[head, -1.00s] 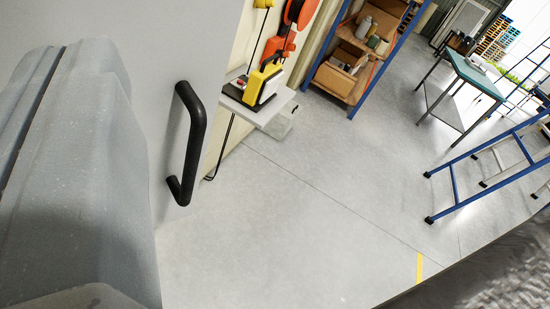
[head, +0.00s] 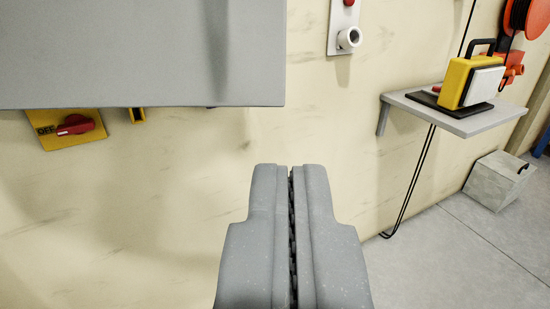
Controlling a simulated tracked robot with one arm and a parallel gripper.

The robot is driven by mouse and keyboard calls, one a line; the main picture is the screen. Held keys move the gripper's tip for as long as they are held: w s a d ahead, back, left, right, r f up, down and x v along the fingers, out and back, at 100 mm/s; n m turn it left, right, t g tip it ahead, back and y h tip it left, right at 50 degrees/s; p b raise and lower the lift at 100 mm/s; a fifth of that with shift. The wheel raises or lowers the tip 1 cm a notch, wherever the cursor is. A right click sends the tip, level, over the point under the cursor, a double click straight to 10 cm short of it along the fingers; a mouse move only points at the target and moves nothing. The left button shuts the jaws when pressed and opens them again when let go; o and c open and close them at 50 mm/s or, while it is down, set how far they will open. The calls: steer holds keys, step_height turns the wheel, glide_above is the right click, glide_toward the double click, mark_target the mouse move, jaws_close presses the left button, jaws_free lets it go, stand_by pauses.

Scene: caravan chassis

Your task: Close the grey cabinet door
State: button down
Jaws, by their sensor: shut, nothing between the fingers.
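The lower part of the grey cabinet (head: 110,55) fills the upper left, with a straight bottom edge and a right edge. I cannot tell how much of this grey surface is the door, nor whether the door stands open. The black handle is not in view. My gripper (head: 291,170) is shut and empty in the lower middle, its fingertips pointing up the picture. In the picture the tips lie below the cabinet's lower right corner, with cream wall showing between them.
A yellow plate with a red switch (head: 75,126) shows under the cabinet. A grey shelf (head: 465,122) with a yellow device (head: 468,80) is on the cream wall (head: 340,130) at right. A grey block (head: 498,180) stands on the floor below. A white fitting (head: 348,38) is at top.

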steer(key=w+d+p, duration=0.1)
steer(key=w, duration=1.2)
steer(key=shift+w+d, duration=0.15)
steer(key=shift+w, duration=0.1)
